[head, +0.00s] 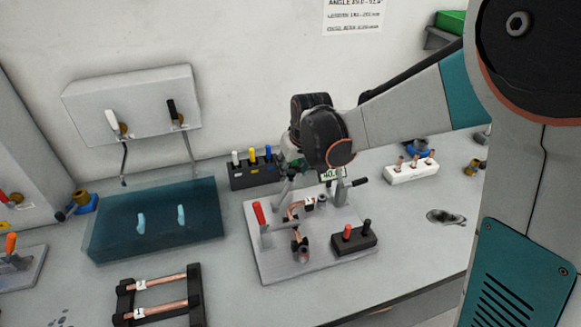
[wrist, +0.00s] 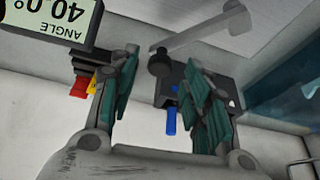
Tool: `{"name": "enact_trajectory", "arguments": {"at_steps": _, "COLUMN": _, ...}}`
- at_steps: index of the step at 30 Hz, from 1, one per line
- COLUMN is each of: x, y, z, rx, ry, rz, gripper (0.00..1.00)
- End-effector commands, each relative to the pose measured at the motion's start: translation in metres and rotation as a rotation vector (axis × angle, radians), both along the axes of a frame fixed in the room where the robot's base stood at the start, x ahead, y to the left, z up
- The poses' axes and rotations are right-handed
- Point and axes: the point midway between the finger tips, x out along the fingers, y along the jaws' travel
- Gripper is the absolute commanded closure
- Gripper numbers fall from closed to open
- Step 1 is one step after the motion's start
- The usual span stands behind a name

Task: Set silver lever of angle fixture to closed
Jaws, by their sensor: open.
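The angle fixture stands on a grey plate (head: 272,268) on the bench in the head view. It carries a copper tube, a red-handled lever (head: 259,214) at its left and a display (head: 335,173) reading about 40.0. A short lever with a dark knob (head: 360,182) sticks out beside the display. In the wrist view, the display (wrist: 58,18) is at upper left, and a silver lever (wrist: 205,32) ends in a dark knob (wrist: 159,62). My gripper (wrist: 165,75) is open; the knob appears between its fingers, with no clear contact. In the head view, my arm largely hides the gripper.
A black block with white, yellow and blue handles (head: 254,172) stands behind the fixture. A translucent teal box (head: 155,222) is to the left, and a black rack with copper tubes (head: 160,297) is in front. A black block with red and black knobs (head: 354,240) sits on the plate.

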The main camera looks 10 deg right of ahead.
Motion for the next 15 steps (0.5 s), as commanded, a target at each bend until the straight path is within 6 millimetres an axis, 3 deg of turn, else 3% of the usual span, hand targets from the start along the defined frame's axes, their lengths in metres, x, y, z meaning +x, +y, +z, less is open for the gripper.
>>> {"name": "enact_trajectory", "arguments": {"at_steps": 6, "x": 0.0056, "y": 0.0016, "z": -0.0143, "rx": 0.000, "ry": 0.000, "rz": 0.000, "gripper": 0.56}}
{"name": "enact_trajectory", "arguments": {"at_steps": 15, "x": 0.0059, "y": 0.0017, "z": -0.0148, "rx": 0.000, "ry": 0.000, "rz": 0.000, "gripper": 0.58}}
